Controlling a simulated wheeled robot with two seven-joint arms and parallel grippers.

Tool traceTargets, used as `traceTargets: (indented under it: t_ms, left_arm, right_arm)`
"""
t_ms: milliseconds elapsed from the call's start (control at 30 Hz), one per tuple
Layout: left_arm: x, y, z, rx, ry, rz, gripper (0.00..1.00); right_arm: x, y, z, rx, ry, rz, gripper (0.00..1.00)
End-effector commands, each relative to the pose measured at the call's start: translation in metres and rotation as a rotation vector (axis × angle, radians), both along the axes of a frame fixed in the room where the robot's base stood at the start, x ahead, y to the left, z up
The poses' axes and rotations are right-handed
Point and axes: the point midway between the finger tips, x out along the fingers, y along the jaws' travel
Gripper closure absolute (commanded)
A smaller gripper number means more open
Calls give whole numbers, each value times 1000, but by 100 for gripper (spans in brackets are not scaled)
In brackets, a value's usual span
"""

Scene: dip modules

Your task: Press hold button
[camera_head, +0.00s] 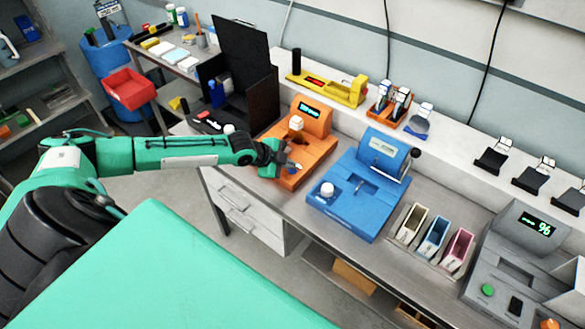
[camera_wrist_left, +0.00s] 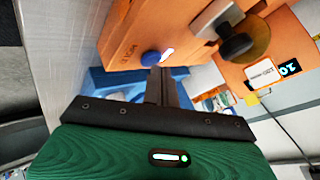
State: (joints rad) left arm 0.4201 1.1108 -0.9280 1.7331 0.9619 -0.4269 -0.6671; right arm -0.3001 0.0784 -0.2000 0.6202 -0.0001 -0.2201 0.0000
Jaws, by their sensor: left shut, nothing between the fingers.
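The orange device (camera_head: 303,140) stands on the bench with a lit display on top. A small blue button (camera_wrist_left: 150,58) sits on its front part, beside a small lit strip (camera_wrist_left: 167,53); I take it to be the hold button. My left gripper (camera_head: 287,164) is at the front part of the orange device, shut and empty. In the left wrist view, its closed fingertips (camera_wrist_left: 160,73) lie close beside the blue button. I cannot tell whether they touch it. My right gripper is not in view.
A blue device (camera_head: 340,208) with a white knob stands right of the orange one. Farther right are several coloured holders (camera_head: 436,233) and a grey device (camera_head: 500,270) with a green display. A black case (camera_head: 262,105) stands left, a yellow tool (camera_head: 340,90) behind.

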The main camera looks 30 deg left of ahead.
Motion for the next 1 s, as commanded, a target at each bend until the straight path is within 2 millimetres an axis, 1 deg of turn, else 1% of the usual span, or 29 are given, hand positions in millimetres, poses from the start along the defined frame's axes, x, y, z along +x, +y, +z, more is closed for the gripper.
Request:
traceTargets:
  t_ms: [33, 100, 333, 467, 1000]
  left_arm:
    - [0, 0, 5, 0, 0, 0, 100]
    - [0, 0, 6, 0, 0, 0, 100]
    - [0, 0, 5, 0, 0, 0, 100]
    - [0, 0, 10, 0, 0, 0, 100]
    - [0, 0, 63, 0, 0, 0, 100]
  right_arm:
    - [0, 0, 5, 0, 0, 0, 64]
    - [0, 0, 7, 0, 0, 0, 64]
    - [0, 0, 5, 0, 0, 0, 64]
    - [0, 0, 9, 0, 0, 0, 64]
    - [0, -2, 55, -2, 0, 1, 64]
